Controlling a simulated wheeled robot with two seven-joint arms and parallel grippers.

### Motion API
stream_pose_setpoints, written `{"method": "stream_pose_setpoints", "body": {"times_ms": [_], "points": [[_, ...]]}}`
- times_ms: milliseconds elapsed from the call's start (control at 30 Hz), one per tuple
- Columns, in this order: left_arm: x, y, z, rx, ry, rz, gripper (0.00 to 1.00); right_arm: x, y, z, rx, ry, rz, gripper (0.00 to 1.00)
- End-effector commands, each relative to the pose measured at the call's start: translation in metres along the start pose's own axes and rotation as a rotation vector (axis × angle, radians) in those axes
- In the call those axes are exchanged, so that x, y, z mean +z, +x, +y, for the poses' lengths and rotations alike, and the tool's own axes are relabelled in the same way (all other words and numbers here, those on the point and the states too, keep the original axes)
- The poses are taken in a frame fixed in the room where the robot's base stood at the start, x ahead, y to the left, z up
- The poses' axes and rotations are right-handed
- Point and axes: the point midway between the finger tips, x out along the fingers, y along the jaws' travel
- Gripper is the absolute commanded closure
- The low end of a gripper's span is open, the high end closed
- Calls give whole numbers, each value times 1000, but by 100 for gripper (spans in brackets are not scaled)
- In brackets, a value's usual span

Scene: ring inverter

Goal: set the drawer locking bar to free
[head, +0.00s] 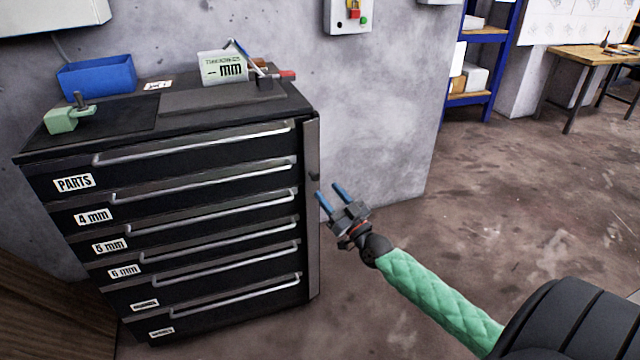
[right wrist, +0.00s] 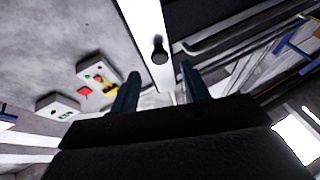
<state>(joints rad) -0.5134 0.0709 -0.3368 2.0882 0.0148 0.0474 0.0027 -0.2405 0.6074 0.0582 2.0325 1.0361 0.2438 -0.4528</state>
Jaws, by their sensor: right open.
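The drawer locking bar (head: 312,210) is a grey upright strip along the right front edge of the black drawer cabinet (head: 200,215). In the right wrist view the bar (right wrist: 146,30) is a pale strip with a dark round knob (right wrist: 159,50) on it. My right gripper (head: 331,192) is open and empty, with blue fingers, just right of the bar in the head view. In the right wrist view the fingers (right wrist: 160,92) point toward the bar, with the knob between and beyond their tips. I cannot tell the bar's setting. My left gripper is not in view.
A button box (head: 348,14) is on the grey wall. The floor right of the cabinet is clear. A workbench (head: 590,55) stands far right.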

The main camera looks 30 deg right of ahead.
Motion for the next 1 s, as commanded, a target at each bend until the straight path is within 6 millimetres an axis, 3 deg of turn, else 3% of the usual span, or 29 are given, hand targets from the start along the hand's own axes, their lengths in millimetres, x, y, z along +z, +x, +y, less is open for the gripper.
{"method": "stream_pose_setpoints", "body": {"times_ms": [400, 833, 1000], "points": [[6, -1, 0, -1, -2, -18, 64, 0, 43, 0, 0, 0, 1, 54], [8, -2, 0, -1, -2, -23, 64, 0, 48, 0, 0, 0, 0, 54], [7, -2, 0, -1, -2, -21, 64, 0, 48, 0, 0, 0, 0, 85]]}}
